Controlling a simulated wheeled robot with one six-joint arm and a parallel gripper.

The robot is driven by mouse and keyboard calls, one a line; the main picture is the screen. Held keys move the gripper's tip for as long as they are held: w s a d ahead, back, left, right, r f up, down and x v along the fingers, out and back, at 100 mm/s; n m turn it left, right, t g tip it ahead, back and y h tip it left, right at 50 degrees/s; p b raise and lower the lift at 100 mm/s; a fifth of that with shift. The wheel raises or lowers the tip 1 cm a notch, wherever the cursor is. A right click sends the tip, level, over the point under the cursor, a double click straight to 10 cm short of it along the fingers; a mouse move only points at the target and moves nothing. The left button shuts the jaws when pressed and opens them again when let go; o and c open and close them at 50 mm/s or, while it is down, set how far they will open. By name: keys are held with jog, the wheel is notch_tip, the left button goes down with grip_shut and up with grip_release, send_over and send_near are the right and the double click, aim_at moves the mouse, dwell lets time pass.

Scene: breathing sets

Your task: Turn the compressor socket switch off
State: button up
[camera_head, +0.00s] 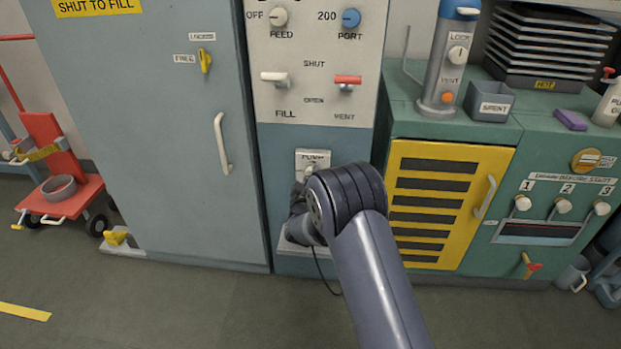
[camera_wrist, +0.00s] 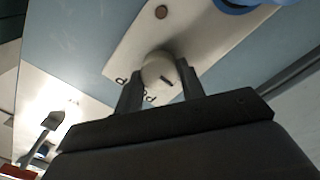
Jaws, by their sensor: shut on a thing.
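The white socket plate (camera_head: 312,156), with partly hidden lettering, is on the blue-grey lower panel in the head view. My own arm covers the plate's lower part and the switch there. In the wrist view, the plate (camera_wrist: 218,38) runs diagonally and carries a round pale switch knob (camera_wrist: 158,66) with a dark pointer mark. Letters beside the knob are only partly visible. My gripper (camera_wrist: 160,76) has one finger on each side of the knob and is shut on it. Which setting the pointer marks cannot be read.
Above are the feed knob (camera_head: 278,17), the white fill lever (camera_head: 276,78) and the red vent lever (camera_head: 348,81). A grey cabinet door (camera_head: 165,130) stands left and a yellow slatted door (camera_head: 440,200) right. A dark cable (camera_head: 325,275) hangs below. The floor in front is clear.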

jog(key=o, duration=1)
jog(key=shift+s, duration=0.1)
jog(key=s+p, duration=0.1)
jog(key=s, duration=0.9)
jog(key=shift+s+a+p, duration=0.2)
jog(key=shift+s+p, duration=0.1)
jog(key=shift+p, duration=0.05)
jog(key=w+b, duration=0.1)
jog(key=w, duration=1)
jog(key=shift+d+b, duration=0.2)
jog(key=shift+b, duration=0.2)
jog(key=shift+s, duration=0.2)
